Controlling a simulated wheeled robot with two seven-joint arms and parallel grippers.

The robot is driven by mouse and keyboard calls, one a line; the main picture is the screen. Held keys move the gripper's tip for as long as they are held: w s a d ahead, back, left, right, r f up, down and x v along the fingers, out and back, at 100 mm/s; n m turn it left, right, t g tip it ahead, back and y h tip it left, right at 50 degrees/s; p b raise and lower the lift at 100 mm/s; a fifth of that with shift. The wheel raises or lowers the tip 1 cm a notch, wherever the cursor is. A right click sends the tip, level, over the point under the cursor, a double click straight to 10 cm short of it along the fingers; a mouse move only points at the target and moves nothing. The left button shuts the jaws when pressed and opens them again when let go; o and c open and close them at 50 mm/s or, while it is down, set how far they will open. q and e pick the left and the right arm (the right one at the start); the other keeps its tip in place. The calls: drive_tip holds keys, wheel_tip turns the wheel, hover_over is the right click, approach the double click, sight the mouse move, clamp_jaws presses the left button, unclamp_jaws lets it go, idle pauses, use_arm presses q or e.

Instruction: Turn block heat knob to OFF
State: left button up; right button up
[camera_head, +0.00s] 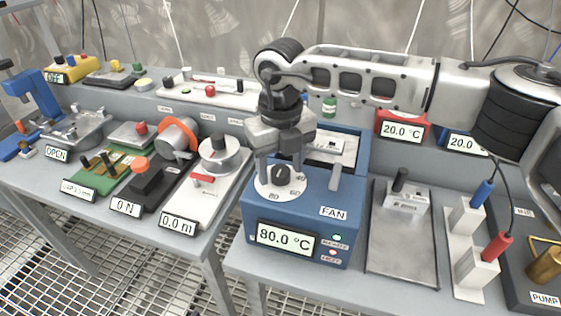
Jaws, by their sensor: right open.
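The blue heat block unit (255,222) stands on the bench at centre. Its display (286,238) reads 80.0 °C. A black knob (281,174) sits on a white dial (265,189) marked with numbers such as 20, 40 and 60 on its top. My right gripper (281,164) points down over the dial, fingers apart, one on each side of the knob. It looks open; whether a finger touches the knob I cannot tell. The gripper hides the back of the dial. My left gripper is not in view.
A grey lever (335,177) stands up right of the dial, near the FAN label (333,212). A metal plate with a black-handled block (404,195) is to the right, then blue and red plugs (497,246). Several instruments crowd the left bench, including a 0.0 m device (178,222).

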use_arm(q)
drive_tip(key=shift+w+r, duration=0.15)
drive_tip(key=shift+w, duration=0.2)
use_arm(e)
drive_tip(key=shift+f, duration=0.1)
